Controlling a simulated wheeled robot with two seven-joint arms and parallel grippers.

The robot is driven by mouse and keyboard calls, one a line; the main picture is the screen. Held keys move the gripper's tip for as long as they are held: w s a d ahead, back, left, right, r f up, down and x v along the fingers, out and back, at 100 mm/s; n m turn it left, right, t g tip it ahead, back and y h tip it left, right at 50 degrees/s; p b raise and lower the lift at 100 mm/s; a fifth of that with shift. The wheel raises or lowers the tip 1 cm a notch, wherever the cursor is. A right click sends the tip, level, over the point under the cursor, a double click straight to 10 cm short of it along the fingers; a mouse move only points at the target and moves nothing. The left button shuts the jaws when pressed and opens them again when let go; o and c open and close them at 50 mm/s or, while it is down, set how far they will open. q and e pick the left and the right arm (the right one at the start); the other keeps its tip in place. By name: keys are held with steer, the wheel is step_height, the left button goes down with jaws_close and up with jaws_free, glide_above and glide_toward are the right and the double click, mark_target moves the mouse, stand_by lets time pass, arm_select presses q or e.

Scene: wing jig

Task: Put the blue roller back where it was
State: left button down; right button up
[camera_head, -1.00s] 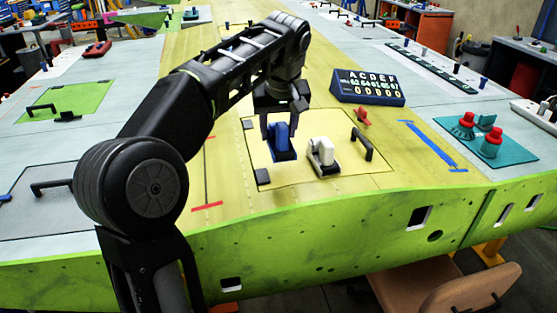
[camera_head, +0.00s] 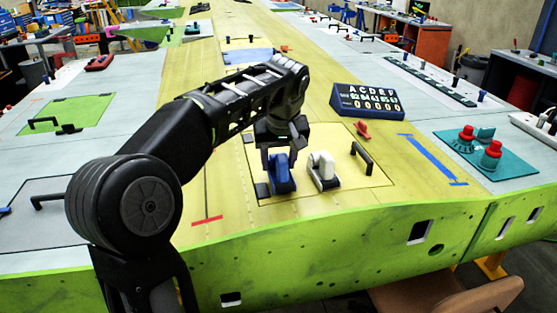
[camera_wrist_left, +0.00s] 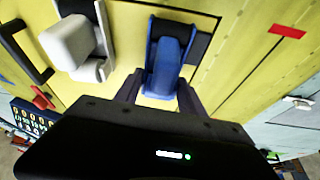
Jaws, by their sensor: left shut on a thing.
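The blue roller (camera_head: 280,174) stands upright on or just above the yellow-green panel, left of the white roller (camera_head: 323,168). My left gripper (camera_head: 279,151) comes down over it from behind and is shut on its upper part. In the left wrist view the blue roller (camera_wrist_left: 165,66) sits between the two dark fingers (camera_wrist_left: 158,92), and the white roller (camera_wrist_left: 72,42) stands beside it. I cannot tell for sure whether the base of the blue roller touches the panel. My right gripper is out of view.
A black handle (camera_head: 361,160) stands right of the white roller, and a red piece (camera_head: 362,130) lies behind it. A letter display box (camera_head: 368,101) stands farther back. The panel's front edge is near.

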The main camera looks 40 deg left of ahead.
arm_select(q)
steer(key=shift+f+b, duration=0.35)
steer(key=shift+f, duration=0.1)
steer(key=c, duration=0.7)
jaws_free()
steer(key=shift+r+p, duration=0.45)
steer(key=shift+r, duration=0.35)
steer(key=v, duration=0.5)
steer(key=shift+d+r+p, duration=0.1)
steer(key=shift+r+p, duration=0.05)
steer(key=shift+p, duration=0.25)
steer(key=p+v, duration=0.4)
steer(key=shift+s+r, duration=0.1)
steer(key=shift+r, duration=0.3)
steer(key=shift+s+d+r+p, duration=0.3)
steer(key=shift+r+p, duration=0.25)
steer(key=shift+p, duration=0.15)
steer(key=shift+w, duration=0.1)
